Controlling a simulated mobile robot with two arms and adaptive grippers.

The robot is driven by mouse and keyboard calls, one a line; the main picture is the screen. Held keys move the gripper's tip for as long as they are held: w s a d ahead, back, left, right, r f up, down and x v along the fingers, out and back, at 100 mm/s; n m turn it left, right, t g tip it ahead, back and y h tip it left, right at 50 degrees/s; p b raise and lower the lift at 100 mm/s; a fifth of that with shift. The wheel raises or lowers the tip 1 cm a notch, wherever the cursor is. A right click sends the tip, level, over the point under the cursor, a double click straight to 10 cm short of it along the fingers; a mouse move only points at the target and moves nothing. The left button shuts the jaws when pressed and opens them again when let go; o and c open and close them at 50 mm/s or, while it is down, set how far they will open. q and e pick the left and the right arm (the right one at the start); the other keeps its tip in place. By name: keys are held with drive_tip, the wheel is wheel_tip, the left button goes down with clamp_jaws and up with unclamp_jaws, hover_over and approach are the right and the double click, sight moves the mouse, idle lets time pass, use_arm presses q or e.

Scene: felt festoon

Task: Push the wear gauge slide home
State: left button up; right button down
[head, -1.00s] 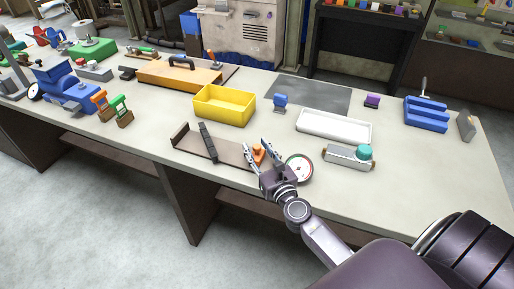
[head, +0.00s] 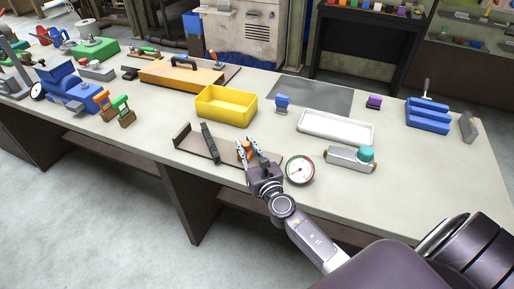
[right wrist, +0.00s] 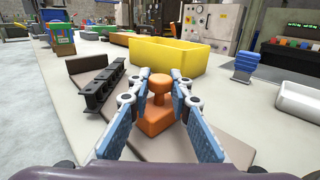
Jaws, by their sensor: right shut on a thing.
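The wear gauge is a brown base board (head: 190,138) on the bench, with a dark upright bar with several notches (head: 210,143) across it and a round white dial (head: 300,170) by its right end. The orange slide (head: 241,150) with its knob stands on the board, right of the dark bar and apart from it. In the right wrist view the slide (right wrist: 158,117) is between the blue-padded fingers. My right gripper (head: 252,148) is shut on the orange slide; its fingers partly hide it. My left gripper is not in view.
A yellow bin (head: 226,107) stands just behind the gauge. A white tray (head: 335,127) and a grey block with a teal knob (head: 350,158) are to the right. Orange- and green-handled tools (head: 122,111) stand to the left. The bench's front edge runs close below the gauge.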

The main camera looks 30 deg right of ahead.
drive_tip(key=shift+w+a, duration=0.65)
drive_tip(key=shift+w, duration=0.15)
drive_tip(key=shift+s+r, duration=0.1)
drive_tip(key=c, duration=2.1)
unclamp_jaws()
drive_tip(key=o, duration=0.4)
drive_tip(key=shift+a, duration=0.15)
drive_tip(key=shift+c, duration=0.2)
drive_tip(key=s, duration=0.4)
drive_tip(key=s+a, duration=0.1)
drive_tip(key=s, duration=0.6)
drive_tip(key=shift+s+a, duration=0.2)
drive_tip(key=shift+s, duration=0.15)
